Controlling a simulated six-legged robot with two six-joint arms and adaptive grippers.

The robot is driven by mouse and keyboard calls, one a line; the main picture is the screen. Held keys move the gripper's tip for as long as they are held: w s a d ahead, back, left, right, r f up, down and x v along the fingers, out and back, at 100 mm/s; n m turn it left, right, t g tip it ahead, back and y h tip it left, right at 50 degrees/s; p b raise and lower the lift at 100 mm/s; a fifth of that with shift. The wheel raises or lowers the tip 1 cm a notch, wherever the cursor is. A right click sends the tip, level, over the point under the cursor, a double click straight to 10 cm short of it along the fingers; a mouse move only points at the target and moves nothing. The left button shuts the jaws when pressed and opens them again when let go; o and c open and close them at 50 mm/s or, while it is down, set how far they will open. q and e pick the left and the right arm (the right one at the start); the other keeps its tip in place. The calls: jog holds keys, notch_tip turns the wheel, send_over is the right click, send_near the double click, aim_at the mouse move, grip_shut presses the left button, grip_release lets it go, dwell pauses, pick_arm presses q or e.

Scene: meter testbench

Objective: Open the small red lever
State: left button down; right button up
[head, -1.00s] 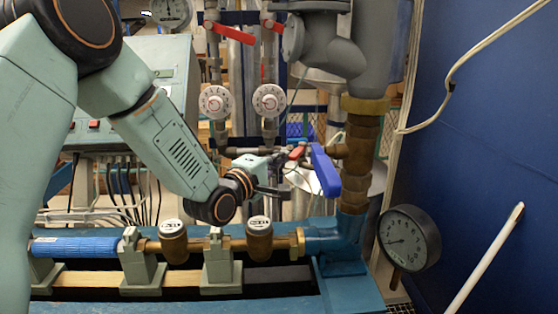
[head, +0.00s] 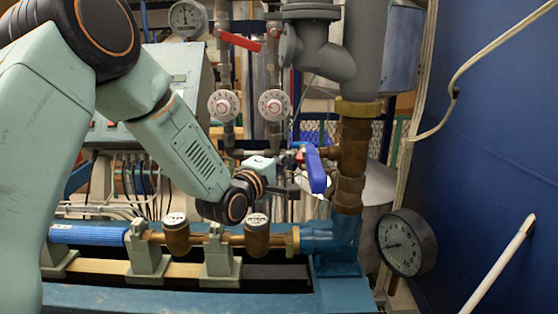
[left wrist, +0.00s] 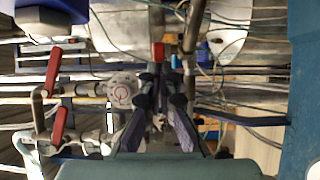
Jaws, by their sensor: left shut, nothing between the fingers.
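In the left wrist view a small red lever end (left wrist: 157,52) shows straight ahead, just beyond the fingertips. My left gripper (head: 293,190) is shut and empty, to the left of the blue handle and slightly below the red lever. Its dark fingers also show in the left wrist view (left wrist: 162,78). I cannot tell whether they touch the lever. My right gripper is not in view.
Larger red levers (head: 240,41) sit on the upright pipes above white dials (head: 222,105). A brass and grey pipe (head: 352,150) stands close on the right. A round gauge (head: 405,242) is at lower right. Brass meters (head: 257,238) line the pipe below my arm.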

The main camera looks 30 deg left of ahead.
pick_arm(q)
jog(key=shift+d+f, duration=0.15)
jog(key=shift+d, duration=0.15)
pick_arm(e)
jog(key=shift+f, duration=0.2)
pick_arm(q)
jog(key=shift+d+b, duration=0.3)
jog(key=shift+d, duration=0.15)
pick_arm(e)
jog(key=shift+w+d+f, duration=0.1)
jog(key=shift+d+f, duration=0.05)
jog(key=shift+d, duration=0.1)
pick_arm(q)
jog(key=shift+d, duration=0.1)
jog(key=shift+s+f, duration=0.1)
